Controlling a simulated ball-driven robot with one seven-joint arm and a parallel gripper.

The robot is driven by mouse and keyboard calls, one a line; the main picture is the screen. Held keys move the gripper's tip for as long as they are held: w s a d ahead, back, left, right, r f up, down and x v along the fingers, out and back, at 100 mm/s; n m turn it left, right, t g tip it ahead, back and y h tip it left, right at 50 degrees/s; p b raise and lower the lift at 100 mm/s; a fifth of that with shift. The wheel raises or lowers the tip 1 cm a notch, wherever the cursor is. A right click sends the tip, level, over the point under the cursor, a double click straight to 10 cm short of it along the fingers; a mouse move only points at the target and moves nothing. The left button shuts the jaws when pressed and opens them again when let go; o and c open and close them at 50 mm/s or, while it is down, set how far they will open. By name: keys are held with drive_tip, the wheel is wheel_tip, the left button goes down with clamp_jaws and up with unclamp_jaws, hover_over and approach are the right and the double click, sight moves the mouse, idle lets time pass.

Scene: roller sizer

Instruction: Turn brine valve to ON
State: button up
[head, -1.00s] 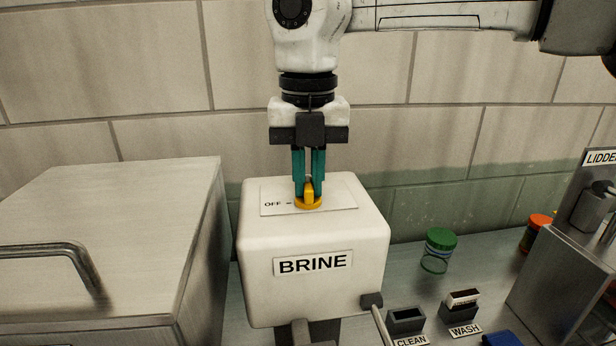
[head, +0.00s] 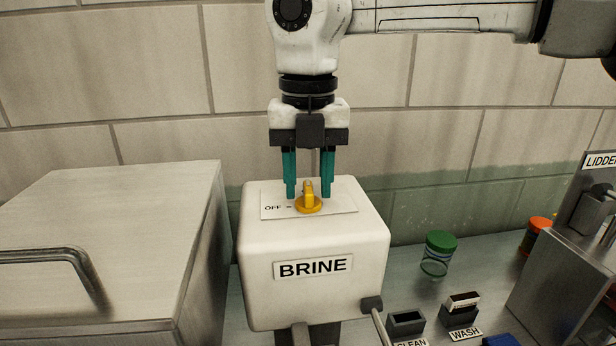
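The brine valve is a yellow knob (head: 308,201) on a white label plate (head: 343,199) on top of the white box marked BRINE (head: 313,236). The plate shows OFF with a dash to the left of the knob. No ON mark is visible. The knob's raised ridge stands upright and appears to point away toward the wall. My gripper (head: 308,192) points down over the knob, its two teal fingers apart, one on each side of the ridge with gaps between. The fingers look clear of the knob, and the gripper holds nothing.
A steel cabinet with a bar handle (head: 60,252) stands at left. On the bench at right are a green-lidded jar (head: 438,252), an orange-lidded jar (head: 535,234), and small holders marked CLEAN (head: 405,323) and WASH (head: 460,312). A tiled wall stands behind.

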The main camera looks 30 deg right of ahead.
sight(308, 186)
wheel_tip(308, 186, up, 11)
drive_tip(key=p, duration=0.7)
drive_tip(key=shift+f+p, duration=0.2)
drive_tip(key=shift+p, duration=0.2)
drive_tip(key=shift+f, duration=0.1)
